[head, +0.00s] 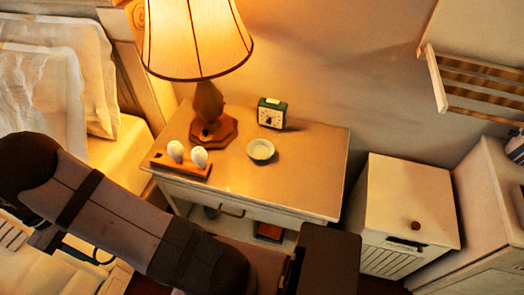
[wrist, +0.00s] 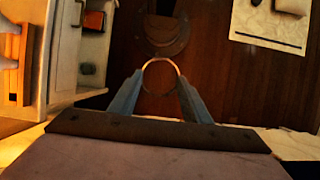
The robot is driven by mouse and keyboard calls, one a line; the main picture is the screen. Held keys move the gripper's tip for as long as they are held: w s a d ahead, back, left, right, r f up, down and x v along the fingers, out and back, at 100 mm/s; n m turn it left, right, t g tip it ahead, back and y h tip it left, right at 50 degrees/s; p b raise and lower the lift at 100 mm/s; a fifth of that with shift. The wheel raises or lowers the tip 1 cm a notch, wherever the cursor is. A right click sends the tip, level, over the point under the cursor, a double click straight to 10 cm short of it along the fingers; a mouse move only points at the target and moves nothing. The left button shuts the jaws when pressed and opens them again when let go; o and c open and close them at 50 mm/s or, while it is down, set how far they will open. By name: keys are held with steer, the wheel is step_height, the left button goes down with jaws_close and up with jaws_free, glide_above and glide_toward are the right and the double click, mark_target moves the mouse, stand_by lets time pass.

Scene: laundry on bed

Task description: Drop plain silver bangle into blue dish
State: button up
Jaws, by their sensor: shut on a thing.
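My gripper (wrist: 160,82) is shut on the bangle (wrist: 161,59), a thin plain ring with a warm sheen in this light. The ring is held upright between the fingertips in the wrist view, with dark wooden floor behind it. In the head view my arm reaches across the lower part, in front of the nightstand; the fingers and bangle cannot be made out there. A small round pale dish (head: 261,150), its blue hardly visible in the lamplight, sits on the nightstand top, beyond my arm. It looks empty.
The nightstand (head: 300,170) also bears a lamp (head: 208,105), a green clock (head: 271,113) and a wooden tray (head: 181,169) with two white egg-like things. Its top right of the dish is clear. A white cabinet (head: 405,205) stands at right, the bed (head: 125,160) at left.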

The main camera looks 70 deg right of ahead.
mark_target(259, 150)
steer(key=s+d+f+n+h, duration=0.1)
steer(key=s+d+f, duration=0.3)
steer(key=d, duration=0.5)
steer(key=s+d+f+n, duration=0.1)
steer(key=s+d+n, duration=0.1)
steer(key=s+d, duration=0.5)
steer(key=s+d+f+n+h, duration=0.1)
steer(key=s+d+f, duration=0.2)
steer(key=d, duration=0.8)
steer(key=s+d+f+n, duration=0.1)
steer(key=s+d, duration=0.2)
steer(key=s, duration=0.1)
steer(key=s+d+f+n, duration=0.1)
steer(key=s+d, duration=0.3)
steer(key=s+d+f+b, duration=0.1)
steer(key=s+d, duration=0.2)
steer(key=s, duration=0.1)
steer(key=shift+s+d+f+n+t, duration=0.15)
steer(key=shift+d+f+n+t, duration=0.25)
steer(key=shift+n+h, duration=0.5)
steer(key=d, duration=0.3)
steer(key=s+d, duration=0.1)
steer(key=d, duration=0.2)
steer(key=shift+s, duration=0.1)
steer(key=d+r+n, duration=0.1)
steer(key=d+r, duration=0.4)
steer(key=d, duration=0.7)
steer(key=shift+w+r+b, duration=0.25)
steer(key=shift+w+b, duration=0.05)
steer(key=shift+w, duration=0.05)
